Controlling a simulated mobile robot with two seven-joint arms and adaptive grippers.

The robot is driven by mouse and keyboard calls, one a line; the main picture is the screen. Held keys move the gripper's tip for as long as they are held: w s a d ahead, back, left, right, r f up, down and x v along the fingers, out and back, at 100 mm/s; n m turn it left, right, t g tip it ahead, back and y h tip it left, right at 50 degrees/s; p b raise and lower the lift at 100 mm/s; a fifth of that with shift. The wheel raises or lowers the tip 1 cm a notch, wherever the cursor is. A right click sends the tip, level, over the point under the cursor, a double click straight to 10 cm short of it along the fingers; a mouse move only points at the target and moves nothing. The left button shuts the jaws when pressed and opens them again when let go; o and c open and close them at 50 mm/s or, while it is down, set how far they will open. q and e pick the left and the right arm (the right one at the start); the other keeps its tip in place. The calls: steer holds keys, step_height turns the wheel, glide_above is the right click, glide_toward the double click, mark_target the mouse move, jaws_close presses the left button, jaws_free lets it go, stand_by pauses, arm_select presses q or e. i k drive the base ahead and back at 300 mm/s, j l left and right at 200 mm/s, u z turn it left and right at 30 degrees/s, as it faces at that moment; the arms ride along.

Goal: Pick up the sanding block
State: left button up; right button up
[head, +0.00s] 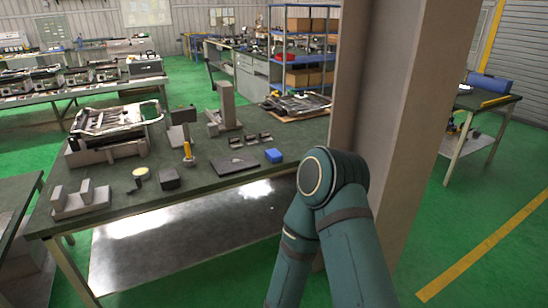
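A dark green workbench (120,205) stands ahead in the head view with several small items on it. A dark grey block (169,179) sits near the front edge, left of the middle. I cannot tell from this view which of these is the sanding block. One teal arm of mine (328,225) rises bent at the lower right, nearer to me than the bench. Neither gripper is in view.
A wide beige pillar (395,120) stands right of the bench. A flat dark plate (235,163), a yellow-handled tool (188,153) and a metal frame (115,125) occupy the benchtop. Another bench (480,103) is at the right. Green floor (460,215) is open at the lower right.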

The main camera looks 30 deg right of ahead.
mark_target(275, 156)
steer(key=i+l, duration=0.25)
steer(key=i+l+u, duration=0.15)
steer(key=l, duration=0.35)
steer(key=i+l, duration=0.35)
steer(key=i+l+u, duration=0.15)
steer(key=l, duration=0.3)
steer(key=i+l, duration=0.35)
steer(key=l+u, duration=0.05)
